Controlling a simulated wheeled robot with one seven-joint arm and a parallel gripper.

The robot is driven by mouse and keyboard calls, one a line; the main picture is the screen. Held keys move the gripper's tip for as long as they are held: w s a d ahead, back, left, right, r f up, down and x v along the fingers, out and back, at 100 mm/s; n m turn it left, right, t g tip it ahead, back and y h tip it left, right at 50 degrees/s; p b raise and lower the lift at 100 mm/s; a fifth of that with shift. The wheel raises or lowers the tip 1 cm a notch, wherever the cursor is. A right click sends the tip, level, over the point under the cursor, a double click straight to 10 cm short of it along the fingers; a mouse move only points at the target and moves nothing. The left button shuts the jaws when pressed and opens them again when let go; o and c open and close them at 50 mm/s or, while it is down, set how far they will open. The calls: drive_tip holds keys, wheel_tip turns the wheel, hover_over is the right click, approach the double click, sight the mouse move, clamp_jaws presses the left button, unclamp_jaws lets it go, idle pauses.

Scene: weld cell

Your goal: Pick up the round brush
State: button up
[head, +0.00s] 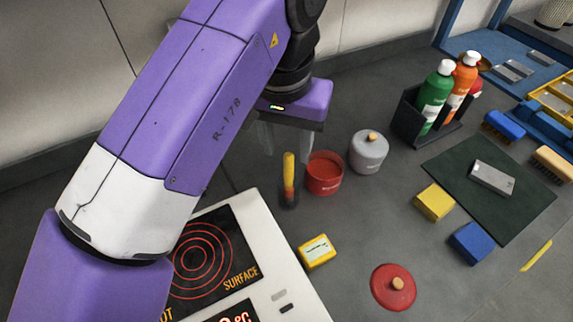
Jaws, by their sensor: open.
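The round brush (289,172) stands roughly upright, with its yellow handle up and its dark head down, just left of an open red pot. My gripper (284,143) is open, its grey fingers pointing down. In the picture it is just above the top of the brush handle. Nothing shows between the fingers. I cannot tell how far apart in depth the gripper and the handle are.
The red pot (324,174) and a lidded grey pot (369,152) stand close right of the brush. A hot plate (268,262) marked SURFACE lies in front, beside a yellow box (317,252). A red lid (394,287) lies front right. Bottles stand in a black holder (408,122).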

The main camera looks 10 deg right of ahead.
sight(289, 166)
drive_tip(key=shift+w+a+f, duration=0.1)
drive_tip(key=shift+w+f, duration=0.05)
drive_tip(key=shift+f, duration=0.15)
drive_tip(key=f, duration=0.2)
drive_tip(key=w+f, duration=0.1)
drive_tip(key=f, duration=0.4)
drive_tip(key=shift+w+d+f+p, duration=0.1)
drive_tip(key=shift+w+d+p, duration=0.15)
drive_tip(key=shift+d+p, duration=0.15)
clamp_jaws()
